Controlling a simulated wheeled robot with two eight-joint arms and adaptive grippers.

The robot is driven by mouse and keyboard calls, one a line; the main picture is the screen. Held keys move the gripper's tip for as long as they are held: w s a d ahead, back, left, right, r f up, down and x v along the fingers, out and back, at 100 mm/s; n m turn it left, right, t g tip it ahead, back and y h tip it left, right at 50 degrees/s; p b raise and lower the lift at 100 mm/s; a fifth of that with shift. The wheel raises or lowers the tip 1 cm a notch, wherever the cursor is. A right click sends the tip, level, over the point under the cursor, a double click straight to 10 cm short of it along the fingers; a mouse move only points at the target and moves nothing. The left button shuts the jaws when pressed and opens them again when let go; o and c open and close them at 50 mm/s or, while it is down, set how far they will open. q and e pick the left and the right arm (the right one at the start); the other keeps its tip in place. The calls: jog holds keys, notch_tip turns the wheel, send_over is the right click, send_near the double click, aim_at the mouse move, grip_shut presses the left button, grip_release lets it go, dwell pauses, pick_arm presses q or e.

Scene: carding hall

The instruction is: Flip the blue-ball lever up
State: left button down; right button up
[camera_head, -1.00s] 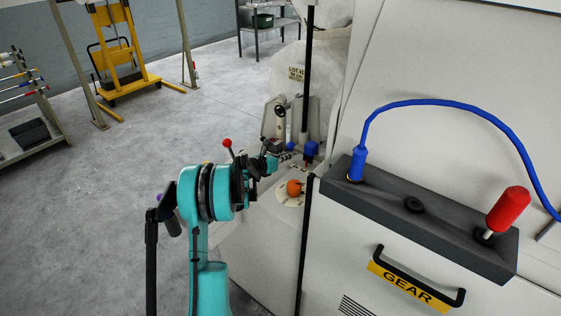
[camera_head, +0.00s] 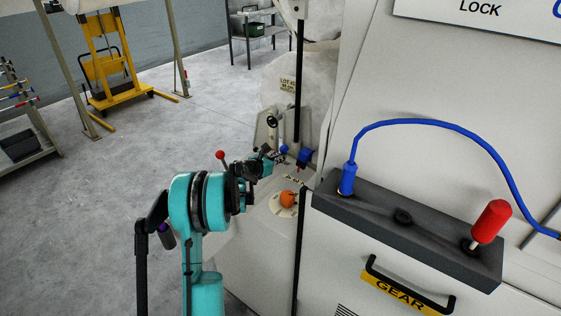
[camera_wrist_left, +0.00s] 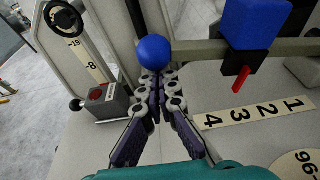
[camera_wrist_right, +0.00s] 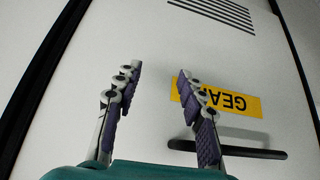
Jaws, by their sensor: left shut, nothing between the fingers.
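The blue ball (camera_wrist_left: 153,52) sits at the left end of a grey lever bar (camera_wrist_left: 198,54) in the left wrist view. A blue block (camera_wrist_left: 254,22) with a red pointer is on the bar, above a strip marked 1 to 4. The ball looks small in the head view (camera_head: 284,149). My left gripper (camera_wrist_left: 155,78) is shut and empty, its tips right at the near underside of the ball; I cannot tell whether they touch. It also shows in the head view (camera_head: 270,155). My right gripper (camera_wrist_right: 158,76) is open and empty, facing the machine's front panel.
A yellow GEAR label (camera_wrist_right: 228,100) and black handle (camera_wrist_right: 228,149) are before the right gripper. A dark box (camera_head: 415,228) with a blue cable and red handle (camera_head: 491,221) is on the machine. An orange knob (camera_head: 288,199) is below the lever. Open floor lies left.

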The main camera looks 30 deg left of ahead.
pick_arm(q)
notch_tip(320, 180, up, 7)
jog(key=d+m+y+p, duration=0.1)
jog(key=m+p, duration=0.1)
jog(key=p, duration=0.1)
jog(key=shift+d+m, duration=0.25)
jog(key=shift+m, duration=0.15)
pick_arm(e)
notch_tip(320, 180, up, 4)
jog(key=shift+a+f, duration=0.1)
jog(key=shift+f, duration=0.1)
pick_arm(q)
jog(key=shift+w+r+y, duration=0.1)
jog(key=shift+y, duration=0.3)
